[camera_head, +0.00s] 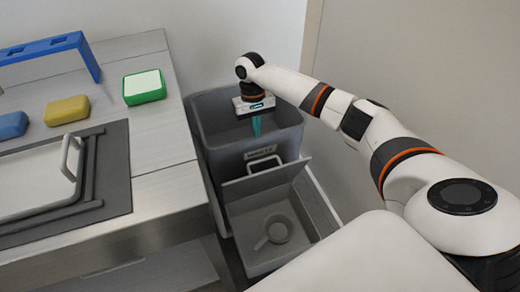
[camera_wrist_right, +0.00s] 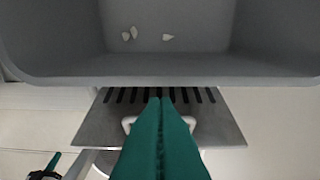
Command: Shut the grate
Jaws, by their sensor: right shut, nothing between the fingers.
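The grate is a grey plate (camera_head: 255,184) tilted up at the back of an open grey box (camera_head: 270,262), beside the front of the waste bin (camera_head: 300,135). It has a pale handle (camera_head: 264,163) on its upper edge. In the right wrist view the plate (camera_wrist_right: 218,128) shows a row of dark slots, and my fingers partly hide its handle (camera_wrist_right: 127,123). My right gripper (camera_head: 256,133) points down over the bin's mouth, shut and empty, apart from the grate; its teal fingertips also show in the right wrist view (camera_wrist_right: 160,102). A dark and teal part, seemingly my left gripper (camera_wrist_right: 48,168), is cut off there.
A round grey cup with a handle (camera_head: 273,235) sits in the open box. Several pale bits (camera_wrist_right: 133,33) lie in the bin. The counter (camera_head: 160,140) at left holds a tray (camera_head: 30,180), sponges and a blue rack (camera_head: 50,48). A wall stands behind the bin.

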